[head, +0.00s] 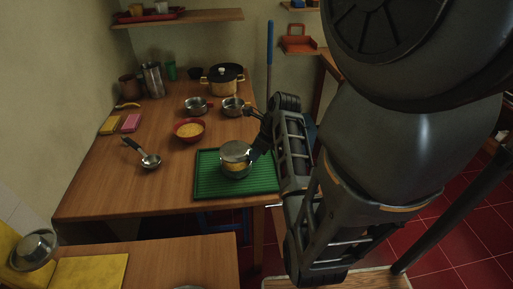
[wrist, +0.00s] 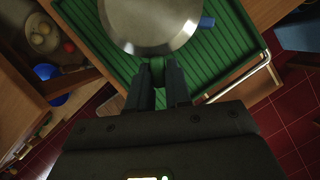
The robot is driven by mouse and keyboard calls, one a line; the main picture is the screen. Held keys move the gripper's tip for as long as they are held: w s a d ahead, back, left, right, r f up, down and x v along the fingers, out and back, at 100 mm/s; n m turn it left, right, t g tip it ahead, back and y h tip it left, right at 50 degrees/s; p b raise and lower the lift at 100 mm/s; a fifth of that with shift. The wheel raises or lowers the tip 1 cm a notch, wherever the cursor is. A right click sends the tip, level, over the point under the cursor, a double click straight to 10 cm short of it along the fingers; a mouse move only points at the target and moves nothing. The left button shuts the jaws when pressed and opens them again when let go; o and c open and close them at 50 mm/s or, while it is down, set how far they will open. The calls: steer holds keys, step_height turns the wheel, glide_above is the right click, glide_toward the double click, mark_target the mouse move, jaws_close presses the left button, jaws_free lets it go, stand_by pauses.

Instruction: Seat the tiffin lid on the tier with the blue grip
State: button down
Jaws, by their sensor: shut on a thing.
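The round metal tiffin lid (head: 235,150) is above or on a metal tier (head: 236,172) over the green tray. The lid (wrist: 150,18) fills the top of the wrist view and hides most of what is under it. A blue grip (wrist: 207,22) sticks out past its right edge. My gripper (wrist: 157,72) is shut on a small green tab at the lid's near edge. In the head view my gripper (head: 257,148) is at the right side of the lid. I cannot tell whether the lid touches the tier's rim all round.
The green ribbed tray (head: 265,184) lies at the table's right front. Behind it are a red bowl (head: 188,131) of yellow food, small pans (head: 196,105) and a lidded pot (head: 223,80). A ladle (head: 150,160) lies to the left. The table's front left is clear.

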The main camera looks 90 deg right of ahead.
steer(key=shift+f, duration=1.65)
steer(key=c, duration=1)
jaws_free()
steer(key=v, duration=0.7)
steer(key=shift+s+r, duration=0.1)
steer(key=shift+r, duration=0.3)
steer(key=shift+a, duration=0.1)
